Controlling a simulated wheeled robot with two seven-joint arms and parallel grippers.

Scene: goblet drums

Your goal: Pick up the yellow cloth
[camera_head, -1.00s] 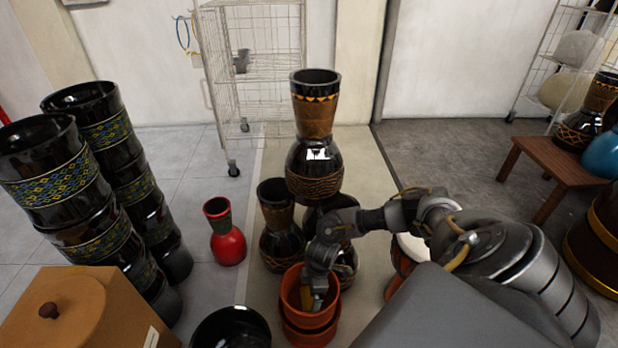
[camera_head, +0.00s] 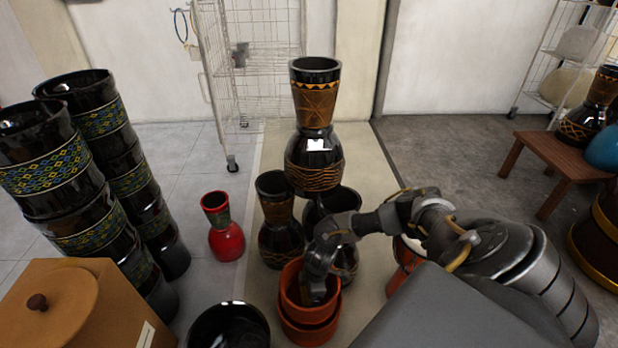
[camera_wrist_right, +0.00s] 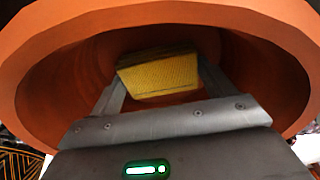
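The yellow cloth (camera_wrist_right: 160,74) lies inside an orange pot (camera_wrist_right: 60,60) in the right wrist view, a small folded-looking pad. My right gripper (camera_wrist_right: 160,88) reaches into the pot, one finger at each side of the cloth. The fingers stand about the cloth's width apart; whether they press on it cannot be made out. In the head view my right gripper (camera_head: 316,292) points down into the upper of two stacked orange pots (camera_head: 294,298), and the cloth cannot be made out there. My left gripper is not in view.
Dark goblet drums (camera_head: 278,235) stand right behind the pots, with another drum (camera_head: 314,160) stacked on top. A black bowl (camera_head: 228,328) is left of the pots, and a red vase (camera_head: 226,240) stands behind it. A brown lidded box (camera_head: 110,300) is at front left.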

